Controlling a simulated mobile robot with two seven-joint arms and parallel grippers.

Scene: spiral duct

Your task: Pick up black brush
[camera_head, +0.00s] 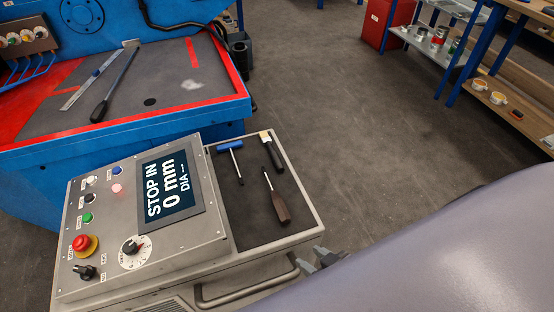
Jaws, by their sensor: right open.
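The black brush (272,153) lies on the dark tray (243,215) beside the control panel, near the tray's far right corner. It has a black handle and pale bristles that point away to the upper left. My right gripper (313,262) shows only in part, past the tray's near right corner. It is open and apart from the brush. My arm link hides much of it. My left gripper is not in view.
A blue-handled T-shaped tool (231,147) and a brown-handled screwdriver (277,199) lie near the brush. The control panel (145,215) rises left of the tray. A blue machine (120,138) stands behind. A metal handle (245,292) sticks out in front. Shelves (490,85) stand far right.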

